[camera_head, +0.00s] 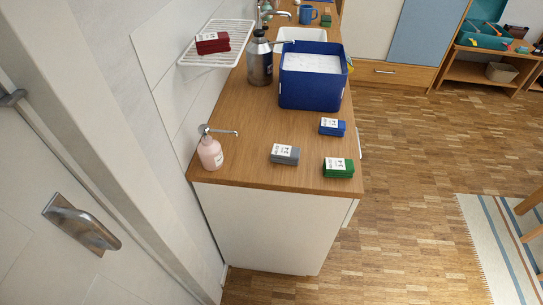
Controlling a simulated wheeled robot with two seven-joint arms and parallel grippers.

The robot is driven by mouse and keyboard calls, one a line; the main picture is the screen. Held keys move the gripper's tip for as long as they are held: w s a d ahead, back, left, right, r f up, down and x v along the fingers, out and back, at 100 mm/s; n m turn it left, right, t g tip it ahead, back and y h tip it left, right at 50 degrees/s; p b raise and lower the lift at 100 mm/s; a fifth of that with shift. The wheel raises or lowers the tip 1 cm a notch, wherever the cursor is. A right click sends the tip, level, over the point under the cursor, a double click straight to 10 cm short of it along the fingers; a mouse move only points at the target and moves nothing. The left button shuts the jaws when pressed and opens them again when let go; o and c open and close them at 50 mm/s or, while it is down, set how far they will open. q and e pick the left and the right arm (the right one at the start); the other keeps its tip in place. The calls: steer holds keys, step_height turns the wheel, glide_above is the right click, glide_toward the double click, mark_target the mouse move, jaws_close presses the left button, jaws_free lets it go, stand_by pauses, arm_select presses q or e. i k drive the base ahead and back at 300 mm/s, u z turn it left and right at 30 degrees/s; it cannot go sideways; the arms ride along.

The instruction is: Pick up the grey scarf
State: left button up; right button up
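A small grey folded bundle with a white printed label (285,155) lies on the wooden counter top near its front edge; it is the only grey folded item I see and fits the grey scarf. A green labelled bundle (338,168) lies to its right, closer to the front corner. A blue labelled bundle (332,127) lies behind and to the right of it. Neither of my grippers shows in the head view.
The counter (240,165) also holds a pink pump bottle (210,152), a dark metal pump bottle (260,60) and a blue box (312,92). A red bundle (212,43) sits on a white rack (232,33). Wooden floor on the right is mostly clear.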

mark_target(280, 154)
steer(key=u, duration=3)
steer(key=k, duration=1.45)
steer(key=z, duration=1.1)
